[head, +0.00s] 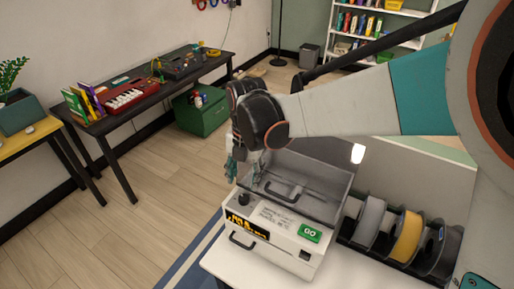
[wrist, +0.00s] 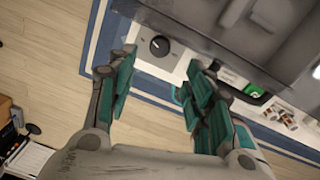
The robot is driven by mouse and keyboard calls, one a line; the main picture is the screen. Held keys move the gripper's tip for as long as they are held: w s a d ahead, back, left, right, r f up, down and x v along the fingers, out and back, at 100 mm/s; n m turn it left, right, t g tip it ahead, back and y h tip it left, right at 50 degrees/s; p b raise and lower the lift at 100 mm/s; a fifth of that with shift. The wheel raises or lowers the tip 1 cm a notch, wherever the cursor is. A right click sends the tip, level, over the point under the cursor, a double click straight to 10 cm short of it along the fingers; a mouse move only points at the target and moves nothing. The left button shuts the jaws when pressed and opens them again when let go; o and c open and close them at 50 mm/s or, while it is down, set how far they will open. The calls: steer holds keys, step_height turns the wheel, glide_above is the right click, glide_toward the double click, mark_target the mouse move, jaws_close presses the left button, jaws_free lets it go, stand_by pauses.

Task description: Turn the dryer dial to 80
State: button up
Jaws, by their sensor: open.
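The dryer (head: 262,243) is a white box with a see-through lid, standing on a white surface. Its black dial (head: 243,200) is on the top front left, with a green GO button (head: 309,233) at the right. The dial (wrist: 160,46) shows in the wrist view as a round black knob on a white panel; its scale cannot be read. My gripper (head: 245,168) is above the dryer's left side. In the wrist view my gripper (wrist: 158,75) has teal fingers spread wide, with the dial beyond and between the tips, apart from both. Nothing is held.
Grey (head: 369,221) and yellow (head: 406,236) spools stand right of the dryer. The lid (head: 310,180) rises behind the dial. A black bench (head: 150,92) with a red keyboard and a green box (head: 202,112) are further back left. Floor at left is clear.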

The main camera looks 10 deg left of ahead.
mark_target(244, 197)
steer(key=f, duration=0.3)
steer(key=f+b, duration=0.1)
steer(key=f, duration=0.2)
steer(key=f+b, duration=0.1)
steer(key=f, duration=0.2)
steer(key=shift+w+a, duration=0.1)
steer(key=shift+a, duration=0.15)
steer(key=c, duration=1.1)
